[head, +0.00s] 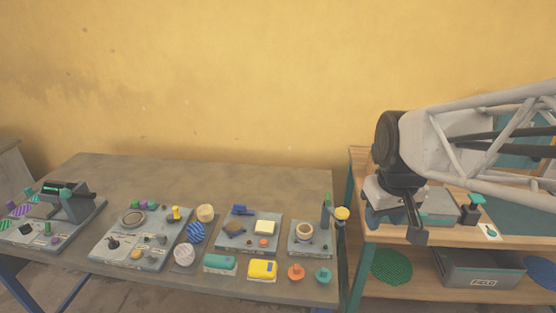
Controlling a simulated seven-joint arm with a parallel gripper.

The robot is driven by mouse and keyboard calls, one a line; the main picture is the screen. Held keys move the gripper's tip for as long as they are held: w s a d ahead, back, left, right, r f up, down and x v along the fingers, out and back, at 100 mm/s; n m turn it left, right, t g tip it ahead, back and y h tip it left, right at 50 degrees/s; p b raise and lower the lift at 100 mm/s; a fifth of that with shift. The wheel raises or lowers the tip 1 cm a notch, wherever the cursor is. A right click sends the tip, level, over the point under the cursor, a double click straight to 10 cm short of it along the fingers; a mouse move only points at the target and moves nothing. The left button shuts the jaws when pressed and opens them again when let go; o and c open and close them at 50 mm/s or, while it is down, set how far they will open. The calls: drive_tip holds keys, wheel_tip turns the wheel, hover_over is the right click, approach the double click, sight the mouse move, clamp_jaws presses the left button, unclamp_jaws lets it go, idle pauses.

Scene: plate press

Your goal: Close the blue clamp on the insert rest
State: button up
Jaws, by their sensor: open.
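A grey plate (233,243) in the middle of the table carries two blue parts. My gripper (396,223) is open and empty. It hangs over the wooden shelf unit at right, well apart from the plate and the blue parts.
A grey plate (303,248) with a ring and a tall green-topped post (325,212) stands between my gripper and the blue parts. Teal (220,264) and yellow (262,270) blocks lie in front. The table's back strip is clear.

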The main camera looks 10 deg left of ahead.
drive_tip(key=w+a+f+n, duration=0.1)
drive_tip(key=w+a+n, duration=0.1)
drive_tip(key=w+a, duration=0.3)
drive_tip(key=w+a+n, duration=0.2)
drive_tip(key=w+a, duration=0.1)
drive_tip(key=w, duration=0.4)
drive_tip(key=n+g, duration=0.2)
drive_tip(key=n, duration=0.8)
hover_over(239, 204)
drive_tip(key=f, duration=2)
drive_tip(key=shift+s+d+f, duration=0.1)
drive_tip(key=shift+s+d, duration=0.05)
drive_tip(key=shift+d, duration=0.15)
drive_tip(key=shift+a+f, duration=0.2)
drive_tip(key=shift+a, duration=0.05)
drive_tip(key=shift+f, duration=0.15)
drive_tip(key=shift+f, duration=3.75)
clamp_jaws()
